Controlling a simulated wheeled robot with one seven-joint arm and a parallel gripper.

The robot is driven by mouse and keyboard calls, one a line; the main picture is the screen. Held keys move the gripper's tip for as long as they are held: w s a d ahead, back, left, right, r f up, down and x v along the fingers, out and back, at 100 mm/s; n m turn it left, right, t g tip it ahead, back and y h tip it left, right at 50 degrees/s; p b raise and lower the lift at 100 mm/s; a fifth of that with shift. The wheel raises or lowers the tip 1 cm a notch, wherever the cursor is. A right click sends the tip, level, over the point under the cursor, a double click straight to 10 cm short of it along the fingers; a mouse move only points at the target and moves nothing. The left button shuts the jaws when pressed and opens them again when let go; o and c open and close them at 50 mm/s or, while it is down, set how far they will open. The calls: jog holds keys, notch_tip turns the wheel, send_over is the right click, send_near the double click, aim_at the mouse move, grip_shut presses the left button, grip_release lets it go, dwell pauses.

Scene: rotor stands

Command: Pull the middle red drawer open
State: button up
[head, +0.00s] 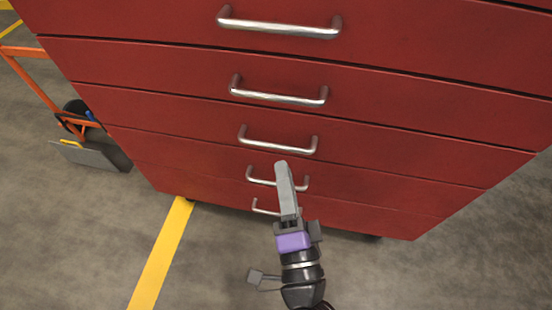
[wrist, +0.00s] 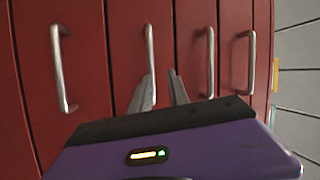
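The red cabinet (head: 180,105) has several drawers, each with a silver bar handle; all look shut. The middle drawer's handle (head: 278,146) is third from the top in the head view. It appears to be the second handle from the left in the wrist view (wrist: 150,48), where the drawers look turned sideways. My gripper (head: 281,164) is just below that handle in the head view, hiding part of the lower handles. In the wrist view my gripper (wrist: 161,78) has two grey fingers apart, the left one close to the handle's lower end. Contact cannot be told.
An orange hand truck (head: 75,130) stands on the floor left of the cabinet. A yellow floor line (head: 162,255) runs from the cabinet's base toward me. The concrete floor (head: 450,270) at the front right is clear.

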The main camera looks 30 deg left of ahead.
aim_at(273, 144)
jog(key=w+a+m+p, duration=0.1)
jog(key=w+a, duration=0.1)
jog(key=a, duration=0.1)
jog(key=w+a+m+p, duration=0.1)
jog(key=w+a, duration=0.2)
jog(key=shift+w+f+g, duration=0.1)
jog(key=shift+w+g, duration=0.2)
jog(key=shift+w, duration=0.05)
jog(key=shift+d, duration=0.1)
grip_shut()
dwell(1.4)
